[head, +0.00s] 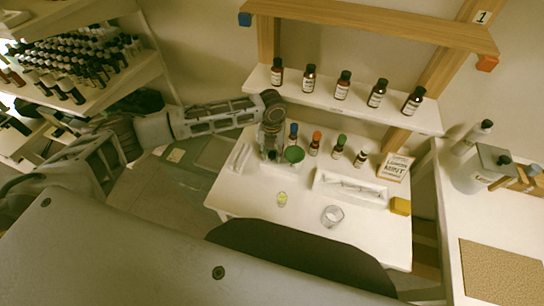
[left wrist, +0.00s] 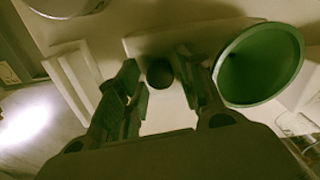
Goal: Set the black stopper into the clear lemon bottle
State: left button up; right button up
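The small clear bottle with yellow liquid (head: 282,199) stands near the front of the white table in the head view. The round black stopper (left wrist: 160,74) shows in the left wrist view, between the two fingers. My left gripper (left wrist: 158,68) is open, with a gap on each side of the stopper. In the head view, my left gripper (head: 270,150) points down at the back left of the table, beside the green funnel (head: 292,155), and hides the stopper. The green funnel (left wrist: 262,62) is right of the fingers in the left wrist view. My right gripper is not in view.
Several capped bottles (head: 338,146) stand right of the funnel, below a shelf of brown bottles (head: 343,85). A white tray (head: 350,198), a glass dish (head: 333,215), a sign (head: 395,167) and a yellow block (head: 400,206) are to the right. The table's front left is bare.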

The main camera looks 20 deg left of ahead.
aim_at(271, 154)
pick_arm(q)
jog(key=c, duration=0.6)
jog(key=shift+r, duration=0.1)
jog(key=shift+r, duration=0.75)
jog(key=shift+s+a+r, duration=0.1)
jog(key=shift+r, duration=0.8)
jog(key=s+a, duration=0.4)
jog(key=s+a+b, duration=0.1)
jog(key=s+a, duration=0.2)
jog(key=s, duration=0.2)
jog(key=s+a+b, duration=0.1)
jog(key=s+a, duration=0.3)
jog(key=shift+s+a, duration=0.15)
jog(key=shift+a, duration=0.15)
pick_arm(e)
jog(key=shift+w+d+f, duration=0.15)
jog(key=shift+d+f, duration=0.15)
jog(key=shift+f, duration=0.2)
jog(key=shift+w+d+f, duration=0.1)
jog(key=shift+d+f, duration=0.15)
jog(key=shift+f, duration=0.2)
